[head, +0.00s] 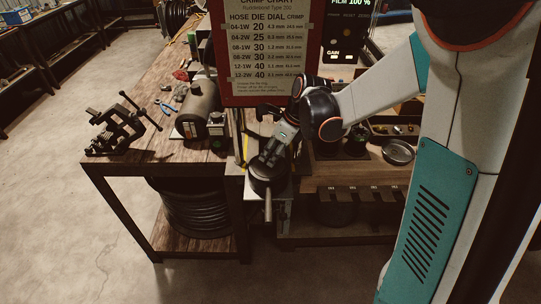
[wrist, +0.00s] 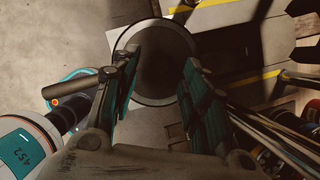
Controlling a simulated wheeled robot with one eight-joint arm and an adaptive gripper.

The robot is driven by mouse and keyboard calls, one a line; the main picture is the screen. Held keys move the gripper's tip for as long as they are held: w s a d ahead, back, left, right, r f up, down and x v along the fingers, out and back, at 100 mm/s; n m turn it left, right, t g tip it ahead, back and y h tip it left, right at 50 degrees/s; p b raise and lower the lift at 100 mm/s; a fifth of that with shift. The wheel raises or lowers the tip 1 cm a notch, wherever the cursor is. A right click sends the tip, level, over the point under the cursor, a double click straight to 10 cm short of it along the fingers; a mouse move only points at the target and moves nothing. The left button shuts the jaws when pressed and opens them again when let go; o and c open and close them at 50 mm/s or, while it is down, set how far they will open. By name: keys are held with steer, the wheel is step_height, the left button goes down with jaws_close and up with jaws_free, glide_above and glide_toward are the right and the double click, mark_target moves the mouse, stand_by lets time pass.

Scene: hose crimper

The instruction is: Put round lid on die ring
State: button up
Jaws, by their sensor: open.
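My gripper (head: 274,155) points down over a dark round piece (head: 264,175) at the front edge of the bench in the head view. In the wrist view my gripper (wrist: 160,66) is open, its two fingers apart. The dark round piece (wrist: 158,84) shows between and beyond the fingertips as a dark disc with a paler rim. I cannot tell whether it is the die ring, the lid, or one on the other. Contact with the fingers cannot be made out. A shallow round metal piece (head: 398,151), possibly the lid, lies on the right bench.
A red crimp chart board (head: 268,55) stands behind my gripper. A dark cylinder (head: 199,105) and a black vise (head: 118,132) stand on the left wooden bench. A rod (head: 268,207) sticks out below the round piece. Yellow striping (wrist: 245,83) lies right of the disc.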

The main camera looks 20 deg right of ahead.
steer(key=v, duration=0.9)
